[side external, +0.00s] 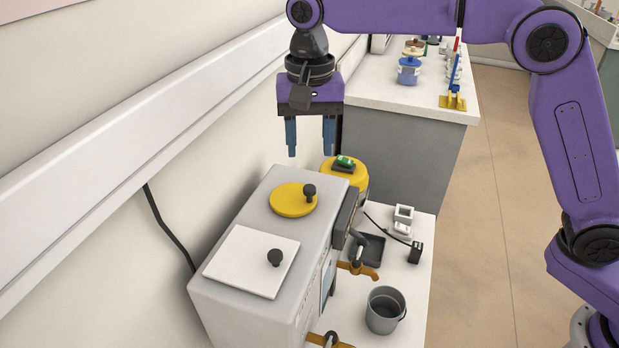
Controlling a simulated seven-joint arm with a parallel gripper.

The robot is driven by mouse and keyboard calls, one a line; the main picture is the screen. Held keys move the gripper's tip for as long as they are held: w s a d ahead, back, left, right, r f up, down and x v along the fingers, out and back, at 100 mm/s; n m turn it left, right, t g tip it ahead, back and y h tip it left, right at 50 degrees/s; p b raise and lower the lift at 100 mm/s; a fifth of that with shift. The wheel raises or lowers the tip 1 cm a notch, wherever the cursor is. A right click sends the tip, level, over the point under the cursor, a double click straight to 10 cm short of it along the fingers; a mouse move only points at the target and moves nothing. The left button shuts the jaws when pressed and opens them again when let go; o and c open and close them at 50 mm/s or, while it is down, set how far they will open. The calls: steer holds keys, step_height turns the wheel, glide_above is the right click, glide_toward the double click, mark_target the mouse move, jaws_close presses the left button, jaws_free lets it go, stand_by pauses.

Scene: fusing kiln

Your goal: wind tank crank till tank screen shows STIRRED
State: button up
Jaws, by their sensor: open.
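The tank looks to be the pale grey box (235,290) in the lower middle. On its top is a round yellow disc (289,203) with an upright black knob (310,192) near its edge, which looks like the crank. A dark panel (346,215) on the box's right side may be the screen, but it is seen edge-on and I cannot read it. My gripper (311,153) is open and empty, pointing down, and appears above and apart from the disc and knob.
A white lid (240,262) with a black knob lies on the box. A yellow drum (349,176) with a green-topped dark piece stands behind it. Brass-coloured taps (358,270), a grey bucket (384,313) and a dark tray (369,250) are at right. The wall is close on the left.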

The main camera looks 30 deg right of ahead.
mark_target(310, 187)
step_height(310, 187, down, 8)
steer(key=shift+f, duration=0.15)
steer(key=shift+c, duration=0.3)
jaws_close()
